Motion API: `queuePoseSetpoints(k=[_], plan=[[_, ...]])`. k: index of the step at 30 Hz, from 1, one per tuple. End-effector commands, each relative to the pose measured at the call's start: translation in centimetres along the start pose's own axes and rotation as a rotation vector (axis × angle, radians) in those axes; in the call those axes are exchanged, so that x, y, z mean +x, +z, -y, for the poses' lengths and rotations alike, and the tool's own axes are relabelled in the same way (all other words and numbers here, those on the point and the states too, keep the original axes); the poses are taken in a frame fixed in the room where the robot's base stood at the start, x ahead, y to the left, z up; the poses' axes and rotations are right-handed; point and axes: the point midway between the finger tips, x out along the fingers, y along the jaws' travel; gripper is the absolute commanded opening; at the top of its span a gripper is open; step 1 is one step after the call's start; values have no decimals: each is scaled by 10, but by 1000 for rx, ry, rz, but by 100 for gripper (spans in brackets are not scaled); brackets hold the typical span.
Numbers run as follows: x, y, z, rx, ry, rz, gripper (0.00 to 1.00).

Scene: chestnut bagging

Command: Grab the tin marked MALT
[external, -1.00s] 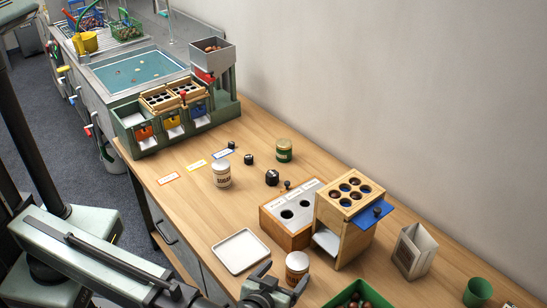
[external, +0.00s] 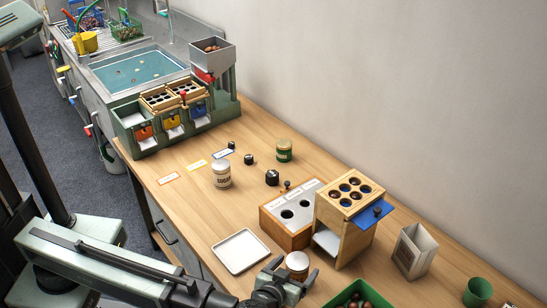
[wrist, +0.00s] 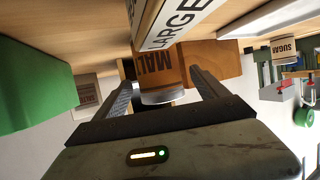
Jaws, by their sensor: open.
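The tin marked MALT (external: 297,261) has a pale lid and stands on the wooden counter, in front of the wooden box with round holes. In the wrist view, its brown label reading MALT (wrist: 152,68) shows upside down between my fingers. My gripper (external: 292,272) is open, with one finger on each side of the tin. The wrist view shows my gripper (wrist: 163,90) with gaps beside the tin, and I cannot tell how far the tin reaches in. A white strip reading LARGE (wrist: 175,22) partly covers the tin there.
A white tray (external: 240,251) lies left of the tin. A green crate of chestnuts (external: 335,303) is close on the right. The wooden box with holes (external: 347,217) stands just behind.

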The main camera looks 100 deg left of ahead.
Motion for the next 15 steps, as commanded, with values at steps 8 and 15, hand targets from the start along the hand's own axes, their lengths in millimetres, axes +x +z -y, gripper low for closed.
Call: queuePoseSetpoints(k=[8,15], plan=[[-1,-1,0,1,0,0,50],[-1,-1,0,1,0,-1,1]])
